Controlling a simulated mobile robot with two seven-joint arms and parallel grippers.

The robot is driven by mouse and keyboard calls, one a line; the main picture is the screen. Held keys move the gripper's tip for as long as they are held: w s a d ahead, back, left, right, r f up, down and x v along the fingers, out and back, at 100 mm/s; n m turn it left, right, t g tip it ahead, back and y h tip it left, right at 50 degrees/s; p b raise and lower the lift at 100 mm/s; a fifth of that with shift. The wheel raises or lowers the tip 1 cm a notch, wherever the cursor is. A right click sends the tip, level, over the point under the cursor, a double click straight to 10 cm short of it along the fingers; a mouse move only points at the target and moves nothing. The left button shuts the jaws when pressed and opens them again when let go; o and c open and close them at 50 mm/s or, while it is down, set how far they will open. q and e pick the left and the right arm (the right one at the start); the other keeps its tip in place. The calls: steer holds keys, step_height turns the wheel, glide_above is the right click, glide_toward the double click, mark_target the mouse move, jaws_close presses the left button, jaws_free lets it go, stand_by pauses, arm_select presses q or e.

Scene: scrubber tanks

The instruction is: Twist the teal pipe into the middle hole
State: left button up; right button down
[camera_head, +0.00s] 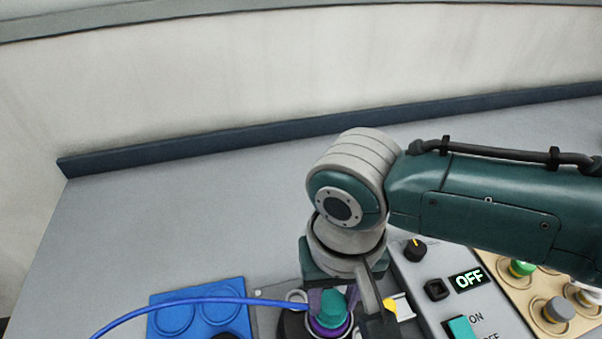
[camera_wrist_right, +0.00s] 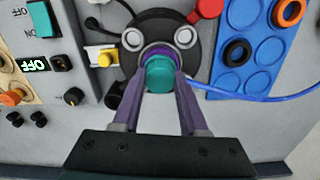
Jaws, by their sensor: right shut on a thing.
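The teal pipe (camera_head: 332,305) stands at the bottom of the head view, and in the right wrist view it shows as a round teal end (camera_wrist_right: 158,77). My right gripper (camera_wrist_right: 160,80) is shut on it, with a purple finger on each side. The pipe is over the middle of a dark round fixture (camera_wrist_right: 130,70), at a purple ring (camera_wrist_right: 157,50). Two grey round fittings (camera_wrist_right: 132,38) sit either side of the ring. The middle hole is hidden, so I cannot tell how deep the pipe sits. My left gripper is in neither view.
A blue tray (camera_head: 237,290) with round recesses is beside the fixture, and a blue cable (camera_head: 180,302) crosses it. A control panel (camera_head: 430,290) with an OFF display (camera_head: 469,281) stands on the other side. The grey tabletop (camera_head: 180,220) behind is clear.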

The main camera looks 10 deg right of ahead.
stand_by(0.4)
steer(key=shift+r+m+p, duration=0.1)
steer(key=shift+m+p, duration=0.2)
steer(key=shift+m, duration=0.5)
steer(key=shift+p, duration=0.3)
steer(key=shift+m+p, duration=0.35)
steer(key=shift+m, duration=0.35)
steer(key=shift+m, duration=0.3)
